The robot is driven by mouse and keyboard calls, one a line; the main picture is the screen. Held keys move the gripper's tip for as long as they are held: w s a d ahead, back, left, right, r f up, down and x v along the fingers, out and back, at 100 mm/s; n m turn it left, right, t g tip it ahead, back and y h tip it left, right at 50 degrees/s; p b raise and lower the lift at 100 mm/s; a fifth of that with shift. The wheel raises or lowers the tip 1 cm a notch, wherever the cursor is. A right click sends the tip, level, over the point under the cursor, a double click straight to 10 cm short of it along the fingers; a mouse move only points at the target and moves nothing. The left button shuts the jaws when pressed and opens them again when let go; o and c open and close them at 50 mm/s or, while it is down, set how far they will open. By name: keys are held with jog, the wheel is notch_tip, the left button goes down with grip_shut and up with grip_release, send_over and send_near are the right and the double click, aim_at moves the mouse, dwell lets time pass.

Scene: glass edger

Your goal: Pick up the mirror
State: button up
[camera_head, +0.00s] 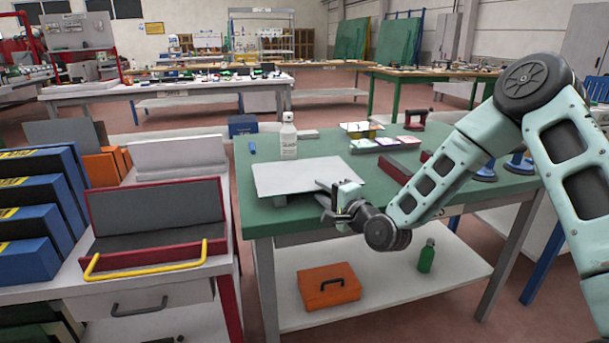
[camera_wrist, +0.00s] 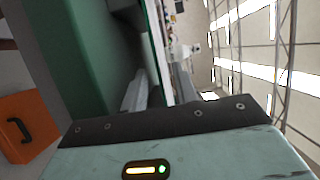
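The mirror (camera_head: 308,176) is a flat, pale grey rectangular sheet. It lies level over the front left of the green table (camera_head: 236,193), with a small grey block (camera_head: 279,200) under its front edge. My gripper (camera_head: 322,189) is at the mirror's front right edge. In the wrist view the mirror (camera_wrist: 157,45) shows almost edge-on as a thin strip running between my two fingers (camera_wrist: 160,90). The fingers stand apart, one on each side of it, with a gap showing. The fingertips' far ends are partly hidden.
A white bottle (camera_head: 289,138) stands behind the mirror, with small coloured packs (camera_head: 362,132) to its right. An orange box (camera_head: 329,285) and a green bottle (camera_head: 427,255) are on the lower shelf (camera_head: 385,289). A red-framed cart (camera_head: 157,225) stands left.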

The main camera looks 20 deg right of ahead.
grip_shut()
dwell(1.4)
